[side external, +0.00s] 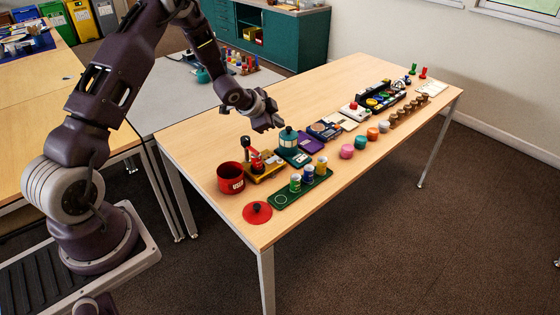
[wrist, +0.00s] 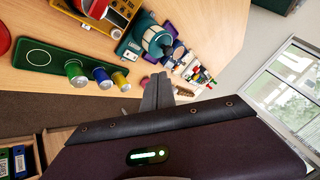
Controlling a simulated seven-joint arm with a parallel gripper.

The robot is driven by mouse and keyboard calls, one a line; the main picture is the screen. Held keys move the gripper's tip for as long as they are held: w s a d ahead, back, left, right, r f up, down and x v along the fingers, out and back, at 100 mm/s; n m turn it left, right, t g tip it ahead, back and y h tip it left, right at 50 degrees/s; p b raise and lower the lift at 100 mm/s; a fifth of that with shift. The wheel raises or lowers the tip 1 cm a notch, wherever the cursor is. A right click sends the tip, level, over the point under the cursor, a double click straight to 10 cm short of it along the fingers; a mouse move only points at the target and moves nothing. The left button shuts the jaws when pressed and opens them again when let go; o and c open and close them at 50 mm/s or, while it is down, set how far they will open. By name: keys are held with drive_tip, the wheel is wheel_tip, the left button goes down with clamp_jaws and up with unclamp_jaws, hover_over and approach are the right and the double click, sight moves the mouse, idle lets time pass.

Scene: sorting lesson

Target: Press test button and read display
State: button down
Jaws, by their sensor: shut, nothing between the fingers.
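A white box with a red, dome-like button (side external: 353,110) stands at mid-table in the side view. A dark box with a pale face (side external: 324,129) lies nearer my arm; I cannot tell whether it holds a display. No readable display text shows. My gripper (side external: 274,125) is shut and empty, above the table's back edge near a teal, lantern-like device (side external: 289,140). The button is apart from it, farther right. In the wrist view my gripper's fingers (wrist: 158,92) are together, with the teal device (wrist: 152,40) beyond them.
A red pot (side external: 231,178), a yellow device (side external: 263,164), a red lid (side external: 257,212) and a green tray with cans (side external: 278,201) crowd the near end. Coloured cups, including a pink one (side external: 346,151), line the front. The table's back strip (side external: 310,88) is clear.

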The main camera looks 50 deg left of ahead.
sight(278, 162)
wheel_tip(278, 162, down, 3)
drive_tip(key=shift+w+a+f, duration=0.1)
drive_tip(key=shift+w+a, duration=0.05)
drive_tip(key=shift+f, duration=4.35)
drive_tip(key=shift+f, duration=0.4)
drive_tip(key=shift+f, duration=0.45)
drive_tip(key=shift+r, duration=0.85)
